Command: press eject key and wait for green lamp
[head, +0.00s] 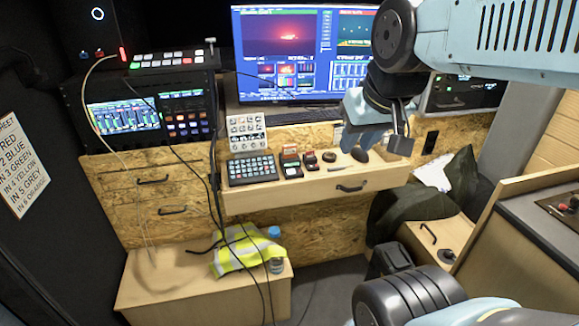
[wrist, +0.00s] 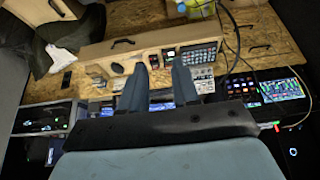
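No key labelled eject can be read in either view. On the pull-out shelf (head: 320,190) sit a small dark device with an orange-red top (head: 290,163) and a smaller dark unit with a red part (head: 310,160). A dark keypad (head: 252,170) stands left of them; it also shows in the wrist view (wrist: 200,54). No lit green lamp can be made out on these small units. My gripper (head: 378,146) hangs above the shelf's right half, right of the small units. In the wrist view my gripper (wrist: 160,84) has its fingers apart, with nothing between them.
A monitor (head: 305,50) and a card of icons (head: 246,132) stand behind the shelf. A mixer rack (head: 140,115) with loose cables is at the left. A yellow vest (head: 242,250) and bottle (head: 275,262) are below. A dark jacket (head: 425,195) lies at the right.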

